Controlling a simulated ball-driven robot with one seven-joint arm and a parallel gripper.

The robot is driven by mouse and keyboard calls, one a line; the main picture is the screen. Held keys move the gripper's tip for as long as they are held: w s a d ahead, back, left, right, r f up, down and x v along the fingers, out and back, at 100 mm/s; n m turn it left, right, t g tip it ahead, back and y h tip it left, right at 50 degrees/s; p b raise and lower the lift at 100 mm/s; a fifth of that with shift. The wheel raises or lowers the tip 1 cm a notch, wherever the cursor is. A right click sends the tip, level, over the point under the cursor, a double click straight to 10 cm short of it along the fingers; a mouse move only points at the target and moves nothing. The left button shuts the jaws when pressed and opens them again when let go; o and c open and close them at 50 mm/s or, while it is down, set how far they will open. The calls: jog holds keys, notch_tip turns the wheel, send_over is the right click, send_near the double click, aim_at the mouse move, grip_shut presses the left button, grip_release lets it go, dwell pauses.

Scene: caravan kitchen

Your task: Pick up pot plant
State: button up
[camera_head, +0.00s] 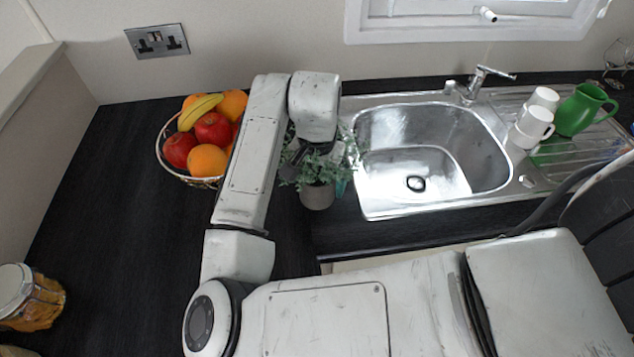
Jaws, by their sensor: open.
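The pot plant (318,193) has a small grey-brown pot with bushy green leaves above it. It stands on the dark counter, just left of the sink. My gripper (309,158) is at the leaves, below the white end of my arm, which comes over from the left and points down. The gripper is open; its fingers are partly hidden by the arm and the leaves, and I cannot tell whether they touch the plant. The pot's lower part is in clear view and rests upright.
A wire fruit bowl (194,181) stands close to the left of my arm. The steel sink (434,160) lies right of the plant, with white mugs (533,125) and a green jug (583,110) on its drainer. A jar (30,298) stands far left. The left counter is mostly clear.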

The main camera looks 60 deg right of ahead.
jog(key=shift+f, duration=0.15)
jog(key=c, duration=1.3)
